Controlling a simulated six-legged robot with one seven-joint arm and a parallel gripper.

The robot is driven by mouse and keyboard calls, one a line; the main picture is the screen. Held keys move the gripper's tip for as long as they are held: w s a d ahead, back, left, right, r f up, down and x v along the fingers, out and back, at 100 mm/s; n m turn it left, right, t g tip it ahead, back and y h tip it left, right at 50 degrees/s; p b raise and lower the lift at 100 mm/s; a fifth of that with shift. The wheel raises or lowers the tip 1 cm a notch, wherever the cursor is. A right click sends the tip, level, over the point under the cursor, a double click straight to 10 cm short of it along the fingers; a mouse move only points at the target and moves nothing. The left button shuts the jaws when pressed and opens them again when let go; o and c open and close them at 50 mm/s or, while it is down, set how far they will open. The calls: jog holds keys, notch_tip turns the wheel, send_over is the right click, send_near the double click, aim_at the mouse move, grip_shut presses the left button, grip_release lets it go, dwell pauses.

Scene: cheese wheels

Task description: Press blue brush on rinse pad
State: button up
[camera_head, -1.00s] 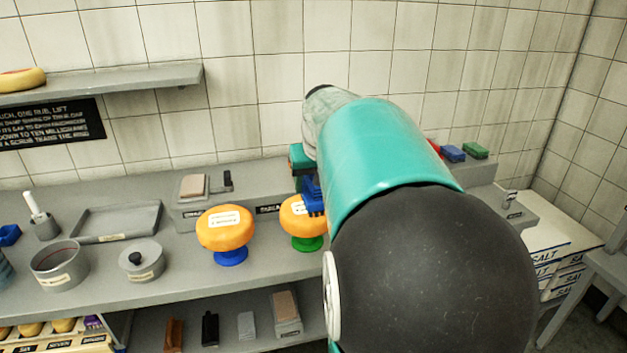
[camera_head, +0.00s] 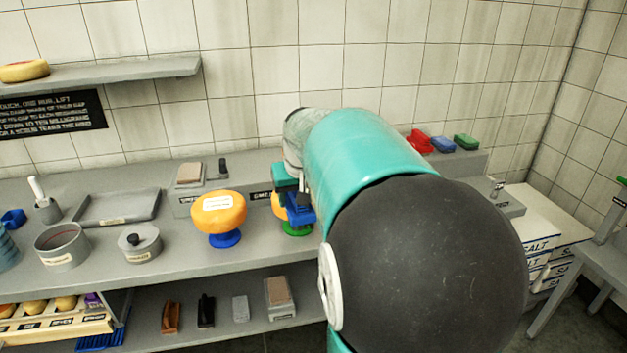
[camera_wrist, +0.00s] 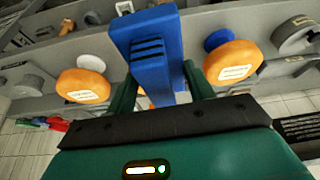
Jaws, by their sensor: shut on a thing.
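My gripper (camera_wrist: 158,90) is shut on the blue brush (camera_wrist: 150,45), which stands out between the two green fingers in the wrist view. In the head view the blue brush (camera_head: 300,209) is in front of the orange cheese wheel on the green stand (camera_head: 297,229) and hides much of it. Whether they touch cannot be told. A pinkish-tan pad (camera_head: 190,172) sits on the raised back ledge, left of my gripper. Another similar pad block (camera_head: 279,291) is on the lower shelf. Their labels are too small to read, so which is the rinse pad is unclear.
An orange cheese wheel (camera_head: 219,211) on a blue stand is left of my gripper. A lidded pot (camera_head: 140,251), a round bowl (camera_head: 62,247) and a grey tray (camera_head: 117,208) stand further left. Red (camera_head: 419,141), blue (camera_head: 443,144) and green (camera_head: 466,142) blocks lie on the right ledge.

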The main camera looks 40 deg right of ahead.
jog(key=w+a+f+n+y, duration=0.1)
jog(key=w+a+f, duration=0.4)
jog(key=a+f, duration=0.8)
jog(key=w+a+f+n, duration=0.3)
jog(key=w+a+f, duration=0.3)
jog(key=a+f, duration=0.7)
notch_tip(320, 180, down, 3)
jog(key=shift+r+n+t+y, duration=0.15)
jog(key=shift+n+t+y, duration=0.15)
jog(key=shift+n+y, duration=0.1)
